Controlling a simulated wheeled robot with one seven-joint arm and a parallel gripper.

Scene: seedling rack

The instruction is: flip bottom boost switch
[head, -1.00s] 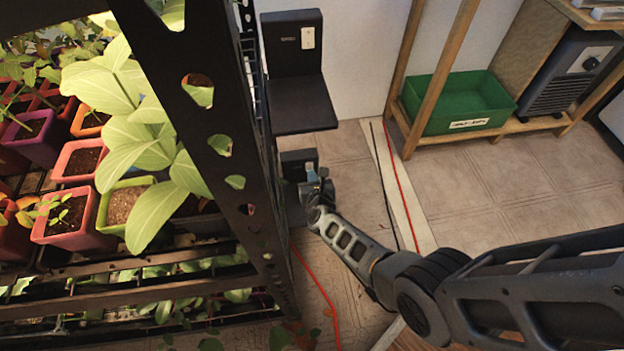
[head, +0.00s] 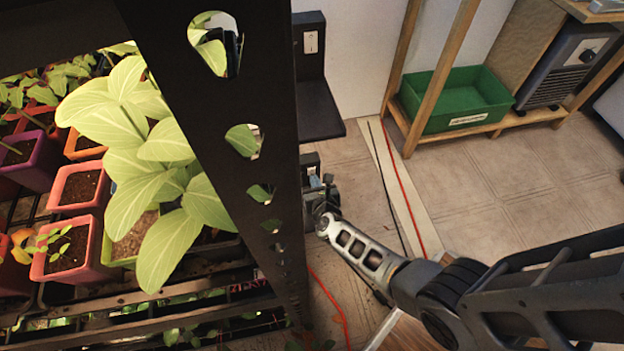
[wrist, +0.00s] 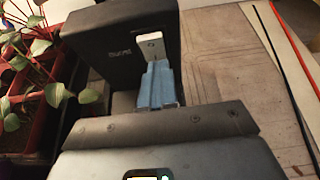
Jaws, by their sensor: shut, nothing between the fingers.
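The bottom boost switch (wrist: 151,46) is a white plate with a small dark mark on the front of a black box (wrist: 108,45) in the wrist view. In the head view the lower black box (head: 309,161) is partly hidden behind the rack post. My gripper (wrist: 157,66) has its blue fingers together and empty. The fingertips are at the lower end of the white plate; I cannot tell whether they touch it. In the head view my gripper (head: 318,182) is close in front of the lower box, partly hidden by the post.
A black rack post (head: 225,110) stands close to my arm's left, with potted seedlings (head: 75,185) behind it. Another white switch (head: 311,42) is on an upper black unit with a shelf (head: 320,110). Red and black cables cross the floor. A green bin (head: 455,100) is at right.

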